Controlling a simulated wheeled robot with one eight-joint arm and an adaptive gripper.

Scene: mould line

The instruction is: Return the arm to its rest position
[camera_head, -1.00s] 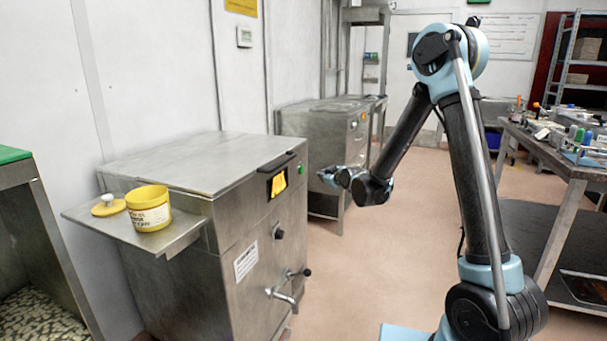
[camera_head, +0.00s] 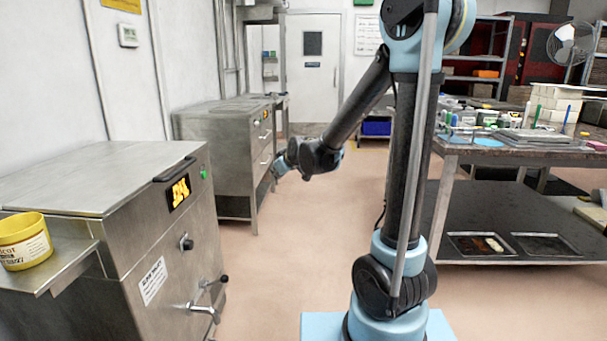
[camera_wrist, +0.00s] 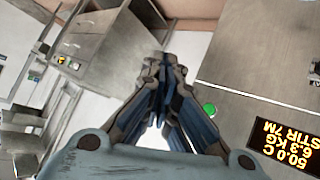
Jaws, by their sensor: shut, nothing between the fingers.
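My arm stands upright in the head view and bends down to the left. My gripper (camera_head: 281,167) is at its end, in open air over the floor, right of the near steel machine (camera_head: 95,186) and in front of the farther steel cabinet (camera_head: 222,125). In the wrist view my gripper (camera_wrist: 158,65) shows its blue fingers brought together at the tips, with nothing held. The machine's lit display (camera_wrist: 285,145) and green button (camera_wrist: 210,109) show at the right of that view.
A yellow tub (camera_head: 24,241) stands on the machine's side shelf (camera_head: 62,262) at the left. The floor (camera_head: 262,270) between machine and bench is clear.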

